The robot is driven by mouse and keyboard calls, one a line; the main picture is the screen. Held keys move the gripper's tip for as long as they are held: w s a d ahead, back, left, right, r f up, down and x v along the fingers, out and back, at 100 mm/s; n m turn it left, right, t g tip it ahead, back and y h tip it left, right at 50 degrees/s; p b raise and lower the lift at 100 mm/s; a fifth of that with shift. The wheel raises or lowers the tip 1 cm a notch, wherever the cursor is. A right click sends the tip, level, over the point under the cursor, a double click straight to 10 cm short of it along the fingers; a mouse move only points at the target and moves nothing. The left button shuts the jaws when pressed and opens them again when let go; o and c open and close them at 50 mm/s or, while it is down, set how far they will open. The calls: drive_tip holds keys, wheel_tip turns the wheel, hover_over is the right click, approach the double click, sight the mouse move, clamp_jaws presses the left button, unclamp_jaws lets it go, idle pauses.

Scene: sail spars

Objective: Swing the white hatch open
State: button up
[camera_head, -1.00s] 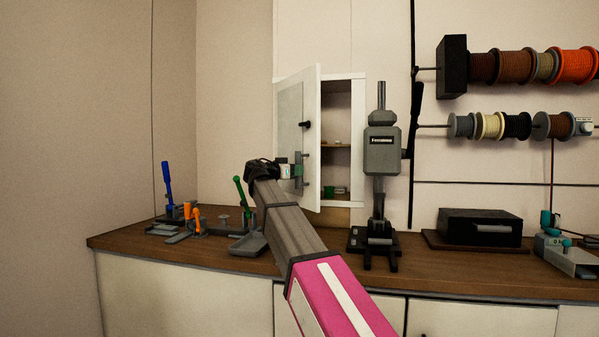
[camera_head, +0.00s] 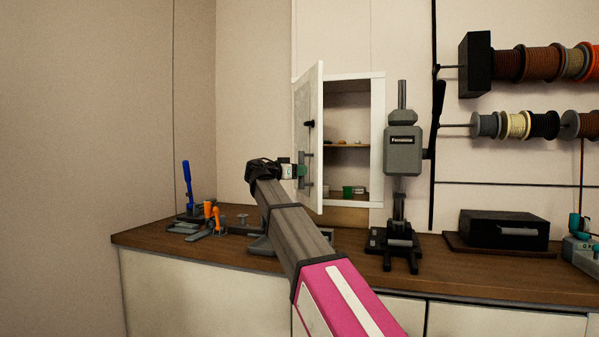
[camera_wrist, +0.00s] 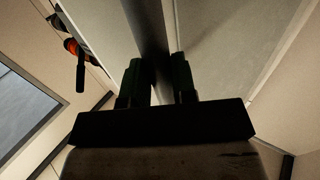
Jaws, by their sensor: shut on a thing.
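The white hatch (camera_head: 314,130) is the door of a white wall cabinet (camera_head: 378,140). It stands well open, swung out from its left side, so the shelf and small items inside show. My gripper (camera_head: 296,171) is at the door's outer face, low on it, at the handle. In the wrist view my gripper's two dark green fingers (camera_wrist: 158,80) are shut on the grey handle bar (camera_wrist: 148,35), which passes between them. The door panel (camera_wrist: 205,45) lies just behind the bar.
A grey press (camera_head: 402,160) stands on the wooden bench (camera_head: 450,262) right of the cabinet. Orange and blue-handled tools (camera_head: 205,215) stand at the left. A black box (camera_head: 503,230) and rope spools (camera_head: 540,62) are at the right. The air left of the door is clear.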

drive_tip(key=a, duration=0.7)
drive_tip(key=shift+w+a, duration=0.25)
drive_tip(key=shift+w, duration=0.2)
drive_tip(key=o, duration=0.9)
drive_tip(key=shift+o, duration=0.2)
drive_tip(key=shift+s, duration=0.15)
